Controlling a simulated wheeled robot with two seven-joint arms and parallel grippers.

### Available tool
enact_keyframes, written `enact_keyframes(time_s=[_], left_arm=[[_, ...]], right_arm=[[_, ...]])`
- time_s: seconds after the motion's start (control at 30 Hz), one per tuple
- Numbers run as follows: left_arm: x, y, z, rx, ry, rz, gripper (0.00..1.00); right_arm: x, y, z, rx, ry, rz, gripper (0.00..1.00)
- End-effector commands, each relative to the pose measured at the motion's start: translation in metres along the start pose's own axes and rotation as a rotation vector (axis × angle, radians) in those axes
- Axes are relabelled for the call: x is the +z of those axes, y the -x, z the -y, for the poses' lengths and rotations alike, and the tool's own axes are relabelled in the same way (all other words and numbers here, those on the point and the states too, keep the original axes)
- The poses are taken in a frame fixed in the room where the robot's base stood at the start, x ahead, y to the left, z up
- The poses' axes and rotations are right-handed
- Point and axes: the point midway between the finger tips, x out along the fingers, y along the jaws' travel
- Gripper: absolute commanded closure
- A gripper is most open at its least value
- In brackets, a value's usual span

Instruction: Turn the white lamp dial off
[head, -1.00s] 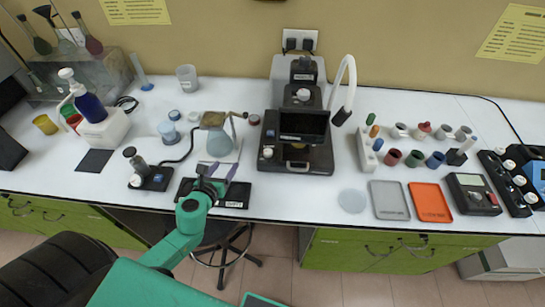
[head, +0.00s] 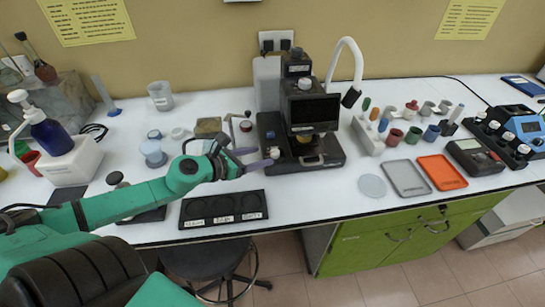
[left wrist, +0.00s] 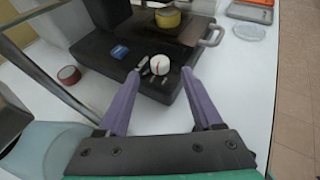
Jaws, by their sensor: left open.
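The white lamp dial (left wrist: 159,65), with a red mark on its face, sits on the black base of the dark instrument (head: 309,110). In the head view this dial (head: 275,153) is a small pale spot at the left front of the base. My left gripper (head: 264,158) reaches in from the left. In the left wrist view its two purple fingers (left wrist: 160,76) are open, one on each side of the dial and apart from it. I cannot tell exactly how far the tips are from the dial. My right gripper is not in view.
A blue switch (left wrist: 119,52) and a silver handle (left wrist: 213,35) are near the dial. A red-brown ring (left wrist: 69,75) lies left of the base. A black labelled tray (head: 223,208) lies below my arm. A white gooseneck (head: 357,60) rises behind. The bench front right of the tray is clear.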

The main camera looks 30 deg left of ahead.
Motion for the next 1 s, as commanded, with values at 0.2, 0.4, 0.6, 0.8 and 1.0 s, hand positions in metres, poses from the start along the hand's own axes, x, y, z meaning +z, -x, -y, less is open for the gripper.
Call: enact_keyframes(time_s=[0.2, 0.4, 0.6, 0.8, 1.0], left_arm=[[-0.003, -0.034, -0.002, 0.005, -0.008, 0.003, 0.33], [0.002, -0.045, -0.003, 0.008, 0.007, 0.006, 0.33], [0.001, -0.056, -0.001, 0.003, 0.003, 0.003, 0.33], [0.000, -0.059, -0.001, 0.002, 0.001, 0.000, 0.33], [0.000, -0.059, -0.001, 0.002, 0.001, 0.000, 0.64]], right_arm=[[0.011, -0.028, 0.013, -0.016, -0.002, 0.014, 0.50], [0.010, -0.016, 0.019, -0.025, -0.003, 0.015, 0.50], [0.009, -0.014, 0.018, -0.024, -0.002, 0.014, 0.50], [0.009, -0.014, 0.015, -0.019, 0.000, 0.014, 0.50], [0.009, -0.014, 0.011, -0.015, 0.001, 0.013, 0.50]])
